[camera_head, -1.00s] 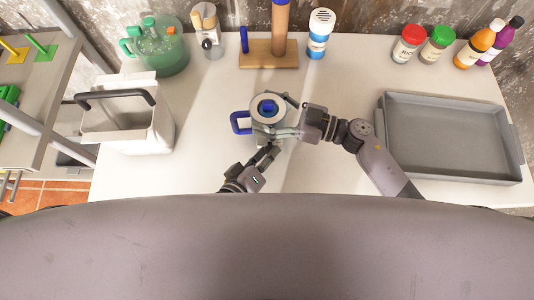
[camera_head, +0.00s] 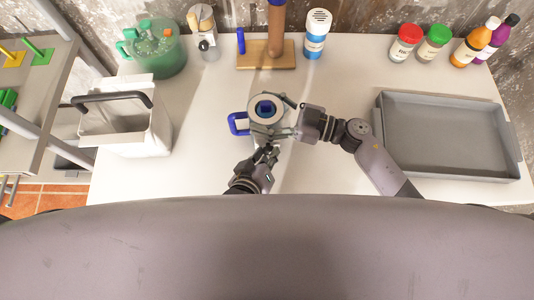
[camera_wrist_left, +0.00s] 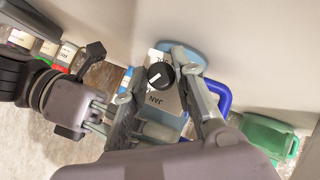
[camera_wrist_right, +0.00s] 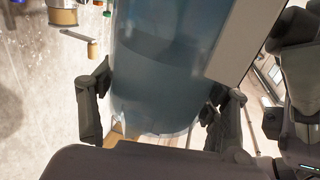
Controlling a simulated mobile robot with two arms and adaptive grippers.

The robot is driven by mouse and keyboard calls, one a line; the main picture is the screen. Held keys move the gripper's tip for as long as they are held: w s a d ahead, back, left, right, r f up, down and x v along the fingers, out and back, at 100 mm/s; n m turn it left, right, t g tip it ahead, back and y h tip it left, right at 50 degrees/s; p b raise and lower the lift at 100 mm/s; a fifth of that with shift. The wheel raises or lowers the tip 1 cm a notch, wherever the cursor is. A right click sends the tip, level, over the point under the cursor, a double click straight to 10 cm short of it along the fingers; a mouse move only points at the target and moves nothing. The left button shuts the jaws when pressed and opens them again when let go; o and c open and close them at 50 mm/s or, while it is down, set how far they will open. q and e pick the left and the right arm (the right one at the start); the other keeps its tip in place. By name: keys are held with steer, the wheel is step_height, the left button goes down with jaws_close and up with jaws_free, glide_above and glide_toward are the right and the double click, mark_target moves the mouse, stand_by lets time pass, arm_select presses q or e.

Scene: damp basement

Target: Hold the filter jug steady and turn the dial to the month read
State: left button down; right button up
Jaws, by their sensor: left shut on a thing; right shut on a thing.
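The filter jug (camera_head: 258,133) stands upright near the table's front edge, with a blue handle (camera_head: 238,123) on its left and a blue piece in its round top. My right gripper (camera_head: 287,118) is shut on the jug from the right; the right wrist view shows its fingers on both sides of the clear bluish body (camera_wrist_right: 160,75). My left gripper (camera_head: 268,152) is at the jug's near side. In the left wrist view its fingers are around the black dial (camera_wrist_left: 160,76), shut on it. The dial has a white pointer mark. JAN reads upside down on the label (camera_wrist_left: 154,100); other lettering is partly hidden.
A grey tray (camera_head: 448,104) lies at the right. A wooden stand (camera_head: 266,62), a blue-labelled shaker (camera_head: 317,35) and several bottles line the back. The table between jug and tray is crossed by my right arm.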

arm_select(q)
steer(key=c, duration=1.3)
jaws_free()
steer(key=shift+c, duration=0.2)
steer(key=v, duration=0.7)
steer(key=shift+s+r, duration=0.15)
steer(key=shift+s, duration=0.05)
